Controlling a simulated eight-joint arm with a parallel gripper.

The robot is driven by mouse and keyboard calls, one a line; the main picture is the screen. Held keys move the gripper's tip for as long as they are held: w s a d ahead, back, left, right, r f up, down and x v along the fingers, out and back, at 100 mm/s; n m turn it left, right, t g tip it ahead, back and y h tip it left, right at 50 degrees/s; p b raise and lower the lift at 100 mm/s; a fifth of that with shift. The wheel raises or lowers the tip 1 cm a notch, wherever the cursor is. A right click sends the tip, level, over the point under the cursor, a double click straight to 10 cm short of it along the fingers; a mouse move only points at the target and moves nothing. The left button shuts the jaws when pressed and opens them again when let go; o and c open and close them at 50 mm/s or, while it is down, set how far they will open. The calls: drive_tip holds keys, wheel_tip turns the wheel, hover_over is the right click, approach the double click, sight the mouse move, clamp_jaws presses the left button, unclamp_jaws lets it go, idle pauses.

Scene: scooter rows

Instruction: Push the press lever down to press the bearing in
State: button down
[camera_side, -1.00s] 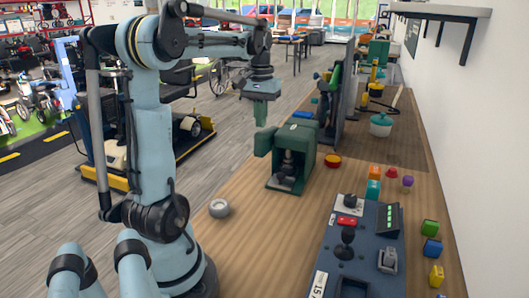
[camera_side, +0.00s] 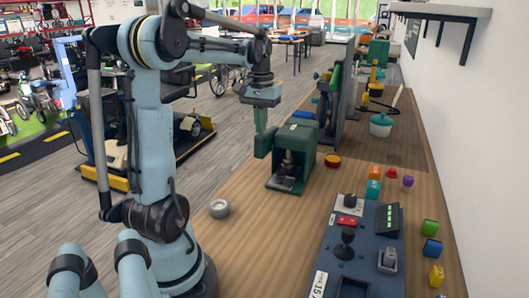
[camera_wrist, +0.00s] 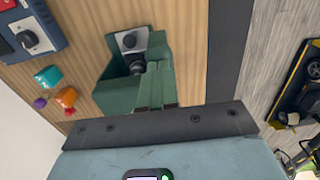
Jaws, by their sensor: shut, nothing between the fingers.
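The green press (camera_side: 305,140) stands on the wooden bench, its open front showing a metal ram (camera_side: 287,163) above its base. A green block, seemingly the press lever (camera_side: 263,147), sticks out at its left side. My gripper (camera_side: 261,130) points down with its green fingers shut. The fingertips are right at the top of this block; I cannot tell whether they touch. In the wrist view the press (camera_wrist: 118,92) lies beyond my closed fingers (camera_wrist: 158,66), which hide part of it. The bearing cannot be made out clearly inside the press.
A grey ring-shaped piece (camera_side: 219,208) lies on the bench at front left. A red-orange round dish (camera_side: 332,161) stands right of the press. A dark control panel (camera_side: 372,245) and several coloured blocks are at the right. A dark upright panel (camera_side: 340,105) stands behind the press.

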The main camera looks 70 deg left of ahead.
sight(261, 140)
drive_tip(key=shift+f, duration=3.55)
drive_tip(key=shift+r, duration=4.3)
